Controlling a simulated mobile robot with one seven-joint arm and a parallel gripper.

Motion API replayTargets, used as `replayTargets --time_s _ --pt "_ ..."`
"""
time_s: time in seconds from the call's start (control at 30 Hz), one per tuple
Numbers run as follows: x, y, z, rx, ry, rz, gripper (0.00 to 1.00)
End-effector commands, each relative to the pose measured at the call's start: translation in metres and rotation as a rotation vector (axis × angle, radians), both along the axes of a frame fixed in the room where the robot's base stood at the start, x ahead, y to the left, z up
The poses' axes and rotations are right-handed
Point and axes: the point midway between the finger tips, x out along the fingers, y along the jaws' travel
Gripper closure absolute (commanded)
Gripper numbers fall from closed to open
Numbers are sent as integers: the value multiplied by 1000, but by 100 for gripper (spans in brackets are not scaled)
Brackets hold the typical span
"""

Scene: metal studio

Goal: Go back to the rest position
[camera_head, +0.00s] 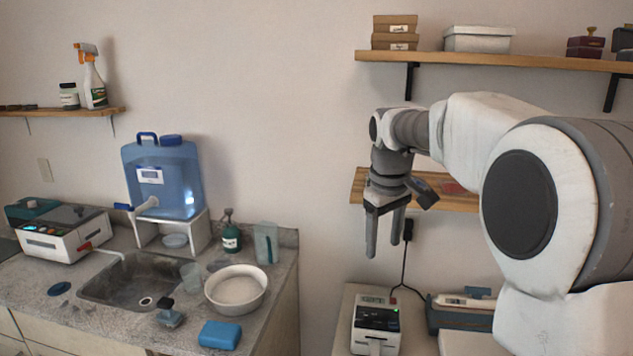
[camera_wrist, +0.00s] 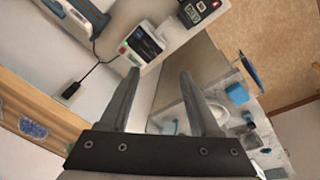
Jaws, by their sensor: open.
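My gripper (camera_head: 384,245) hangs from my raised arm at the right of the head view, in front of the wall and below the upper shelf. Its two fingers point down and stand apart with nothing between them. In the wrist view my gripper (camera_wrist: 160,85) also shows open and empty. It is above the low white counter, higher than the label printer (camera_head: 376,322), and touches nothing that I can see.
A wall shelf (camera_head: 480,59) with boxes is above my gripper; a lower shelf (camera_head: 355,186) is behind it. The left counter (camera_head: 95,325) holds a sink (camera_head: 140,280), a blue water container (camera_head: 160,180), a white bowl (camera_head: 236,288) and a blue sponge (camera_head: 220,334). Open air lies left of my gripper.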

Motion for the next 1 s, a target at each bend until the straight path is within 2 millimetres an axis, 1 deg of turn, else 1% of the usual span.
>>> replayTargets --time_s 0.03,0.23,0.37,0.5,0.77,0.9,1.0 --pt "-14 0 8 1 -17 -19 37" --pt "-64 -2 26 16 -77 -105 37" --pt "-98 -3 31 30 -116 -162 37" --pt "-135 -5 32 53 -156 -223 37" --pt "-201 -8 20 106 -230 -338 37" --pt "-234 -9 7 143 -268 -398 37" --pt "-254 -9 -4 169 -291 -438 37"
